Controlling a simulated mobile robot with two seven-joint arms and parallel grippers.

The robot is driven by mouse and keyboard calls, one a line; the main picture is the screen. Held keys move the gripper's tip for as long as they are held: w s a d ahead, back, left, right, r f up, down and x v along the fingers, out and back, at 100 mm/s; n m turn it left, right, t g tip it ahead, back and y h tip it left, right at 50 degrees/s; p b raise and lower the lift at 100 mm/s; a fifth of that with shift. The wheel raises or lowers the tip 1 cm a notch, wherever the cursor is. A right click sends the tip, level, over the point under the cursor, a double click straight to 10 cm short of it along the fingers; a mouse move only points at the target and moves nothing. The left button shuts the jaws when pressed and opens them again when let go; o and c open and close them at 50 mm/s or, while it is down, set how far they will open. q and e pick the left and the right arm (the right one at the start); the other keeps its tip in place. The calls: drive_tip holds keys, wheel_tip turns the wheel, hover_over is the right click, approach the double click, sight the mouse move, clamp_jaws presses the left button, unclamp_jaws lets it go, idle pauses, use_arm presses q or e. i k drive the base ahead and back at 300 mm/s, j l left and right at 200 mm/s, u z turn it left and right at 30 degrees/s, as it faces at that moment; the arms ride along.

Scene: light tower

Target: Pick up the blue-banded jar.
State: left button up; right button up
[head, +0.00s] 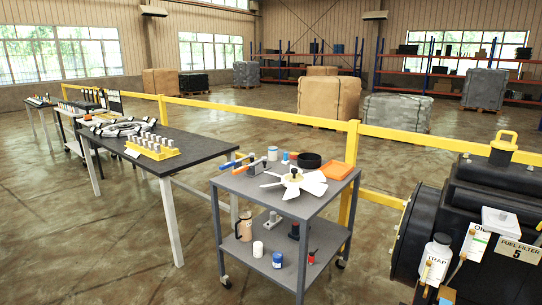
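A grey two-level cart (330,205) stands in the middle foreground. A small white and blue jar (272,153) stands at the back of its top shelf, left of a black round dish. Another small white and blue jar (277,260) stands on its lower shelf, beside a plain white jar (258,249). Both are too small to tell for sure which has a blue band. Neither of my grippers is in view.
A white fan (294,184), black dish (309,160) and orange tray (335,170) crowd the cart top. A yellow rail (300,122) runs behind; black machinery (455,215) stands right. Floor is open at front left.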

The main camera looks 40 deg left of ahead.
sight(273, 150)
drive_tip(key=i+j, duration=0.15)
drive_tip(key=j, duration=0.3)
drive_tip(key=i+j, duration=0.1)
drive_tip(key=j, duration=0.35)
drive_tip(key=i+j, duration=0.15)
drive_tip(key=j, duration=0.25)
drive_tip(key=i+j, duration=0.1)
drive_tip(key=j, duration=0.35)
drive_tip(key=i+j, duration=0.15)
drive_tip(key=j, duration=0.3)
drive_tip(key=i+j, duration=0.15)
drive_tip(key=j, duration=0.3)
drive_tip(key=i+j, duration=0.1)
drive_tip(key=j, duration=0.3)
drive_tip(key=i+j, duration=0.15)
drive_tip(key=j, duration=0.3)
